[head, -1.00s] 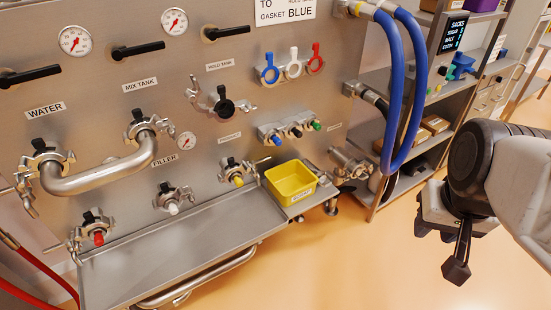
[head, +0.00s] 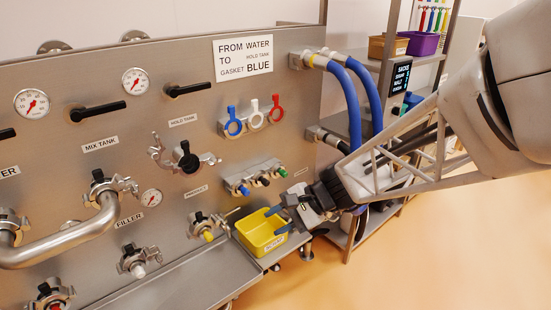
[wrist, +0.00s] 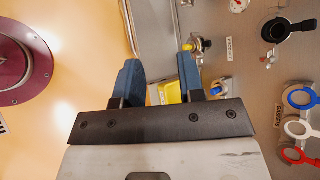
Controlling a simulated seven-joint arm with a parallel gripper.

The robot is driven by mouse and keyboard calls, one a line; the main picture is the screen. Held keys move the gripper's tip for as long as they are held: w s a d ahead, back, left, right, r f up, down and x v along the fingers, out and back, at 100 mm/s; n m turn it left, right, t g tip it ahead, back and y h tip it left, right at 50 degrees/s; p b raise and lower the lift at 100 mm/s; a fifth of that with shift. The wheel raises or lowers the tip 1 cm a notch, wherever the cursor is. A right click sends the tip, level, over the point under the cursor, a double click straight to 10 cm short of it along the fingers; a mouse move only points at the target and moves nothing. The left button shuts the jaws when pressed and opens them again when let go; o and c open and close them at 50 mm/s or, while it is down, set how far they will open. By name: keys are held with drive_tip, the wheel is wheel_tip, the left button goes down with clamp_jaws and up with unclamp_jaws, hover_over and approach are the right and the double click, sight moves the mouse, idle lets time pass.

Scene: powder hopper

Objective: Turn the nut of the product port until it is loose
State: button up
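The port I take as the product port (head: 203,224) is a metal clamp fitting with a black wing nut on top and a yellow plug, on the steel panel. Its small label is hard to read. It also shows in the wrist view (wrist: 195,46), just beyond the right fingertip. My gripper (head: 271,220) is open and empty, with its blue-grey fingers apart. In the head view it appears over the yellow bin, to the right of the port and apart from it. Both fingers (wrist: 160,58) show in the wrist view.
The yellow bin (head: 262,243) stands right of the steel tray (head: 200,280). Colored plugs (head: 262,179) sit on a rack above the bin. The hold tank port (head: 187,160) is higher on the panel. Blue hoses (head: 352,105) hang at right. The floor at right is clear.

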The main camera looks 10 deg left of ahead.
drive_tip(key=w+a+f+m+t+y, duration=0.55)
drive_tip(key=w+a+f+m, duration=0.45)
drive_tip(key=w+a+f, duration=0.45)
drive_tip(key=w+a+f+m+t, duration=0.2)
drive_tip(key=w+f+m+t, duration=0.35)
drive_tip(key=f, duration=0.35)
drive_tip(key=m+t+h, duration=0.3)
drive_tip(key=m, duration=0.2)
approach(226, 232)
drive_tip(key=w+a+r, duration=0.1)
drive_tip(key=r, duration=0.1)
drive_tip(key=shift+w, duration=0.15)
drive_tip(key=shift+x, duration=4.45)
drive_tip(key=shift+f, duration=0.15)
